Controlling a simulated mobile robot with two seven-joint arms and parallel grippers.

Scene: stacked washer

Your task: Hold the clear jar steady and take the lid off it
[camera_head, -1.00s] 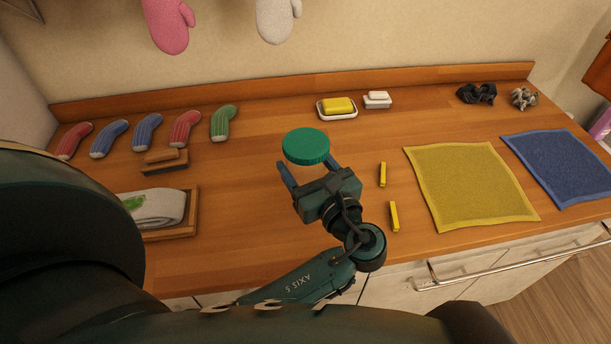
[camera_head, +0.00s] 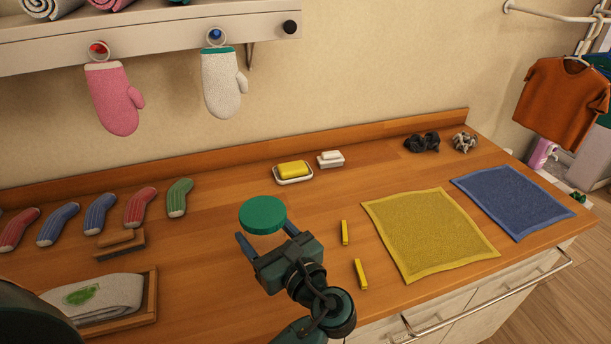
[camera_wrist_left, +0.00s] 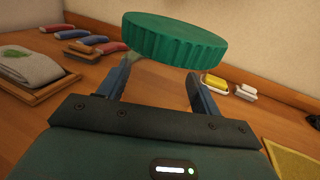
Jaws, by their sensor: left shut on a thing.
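The round green lid (camera_head: 263,215) sits level above the counter, over the fingertips of my left gripper (camera_head: 264,237). In the left wrist view, the ridged lid (camera_wrist_left: 175,42) is just above and beyond the two blue fingers (camera_wrist_left: 161,76). The fingers stand apart, one on each side below the lid, shut on the clear jar. The jar's see-through body can hardly be made out between them, and the lid hides it from above. I cannot tell whether the jar touches the counter. My right gripper is in neither current view.
Yellow clips (camera_head: 345,232) and a yellow cloth (camera_head: 428,232) lie right of the gripper. A soap dish (camera_head: 293,180) is behind. Several socks (camera_head: 100,213), a brush (camera_head: 119,245) and a wooden tray (camera_head: 151,297) are left. Mittens (camera_head: 114,98) hang above the counter.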

